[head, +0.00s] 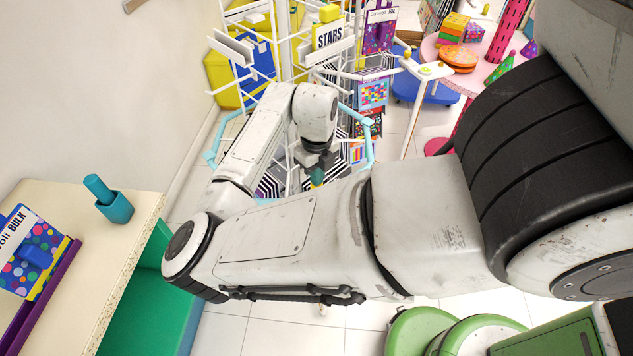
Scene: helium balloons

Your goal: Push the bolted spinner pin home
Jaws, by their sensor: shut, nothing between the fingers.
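A white wire spinner rack (292,40) with a STARS sign and hanging packets stands at the top centre, with a light blue ring around its foot. A white bracket with a small yellow knob (425,71) sits on a white post at its right. I cannot tell whether this knob is the bolted pin. My gripper (316,168) is shut in front of the rack's lower part, apart from the bracket. A small teal and yellow piece shows at its tips; I cannot tell what it is. My arm hides much of the rack's base.
A cream counter (130,222) at left carries a teal cup (115,207) with a peg in it and a BULK box (30,255). A pink table (480,72) with toys stands top right. Green rounded objects (425,330) are bottom right. White tiled floor shows between.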

